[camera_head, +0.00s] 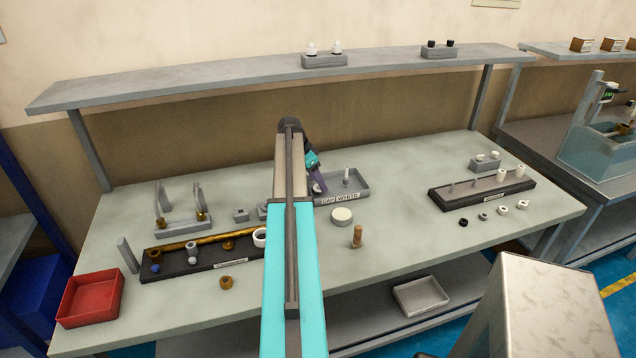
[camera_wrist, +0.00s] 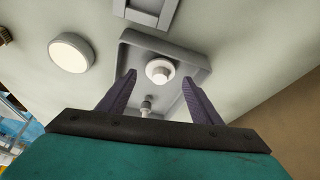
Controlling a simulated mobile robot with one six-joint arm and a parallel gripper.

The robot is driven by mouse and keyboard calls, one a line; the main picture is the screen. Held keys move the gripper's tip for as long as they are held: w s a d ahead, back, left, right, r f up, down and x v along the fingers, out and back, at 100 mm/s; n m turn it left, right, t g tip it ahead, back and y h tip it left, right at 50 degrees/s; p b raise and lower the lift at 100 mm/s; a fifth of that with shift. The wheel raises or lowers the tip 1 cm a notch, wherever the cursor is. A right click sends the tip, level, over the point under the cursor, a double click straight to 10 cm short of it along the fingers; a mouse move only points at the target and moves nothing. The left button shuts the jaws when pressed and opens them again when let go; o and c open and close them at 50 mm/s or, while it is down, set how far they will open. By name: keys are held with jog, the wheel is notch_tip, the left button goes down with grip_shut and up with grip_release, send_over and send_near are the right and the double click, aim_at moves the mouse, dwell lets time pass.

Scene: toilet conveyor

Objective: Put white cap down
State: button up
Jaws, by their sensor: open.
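The white cap (camera_wrist: 160,70) stands in a shallow grey tray (camera_wrist: 203,72), at its upper part in the wrist view. My gripper (camera_wrist: 158,78) is open, with one dark finger on each side of the cap and visible gaps between. In the head view my gripper (camera_head: 318,186) is low over the left end of the tray (camera_head: 361,186), labelled CAP WHITE, and hides the cap. A small peg with a pale top (camera_head: 346,174) stands in the tray; it also shows in the wrist view (camera_wrist: 146,104), between the finger bases.
A round white disc (camera_head: 341,216) lies in front of the tray, with a brown peg piece (camera_head: 357,236) nearby. A dark rack (camera_head: 480,190) with pegs stands right. A black fixture (camera_head: 200,258) and red bin (camera_head: 91,297) are left. The table between tray and right rack is clear.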

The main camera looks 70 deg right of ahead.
jog(key=b+v, duration=0.3)
jog(key=v, duration=0.7)
jog(key=shift+w+a+r, duration=0.15)
jog(key=shift+r, duration=0.15)
dwell(0.5)
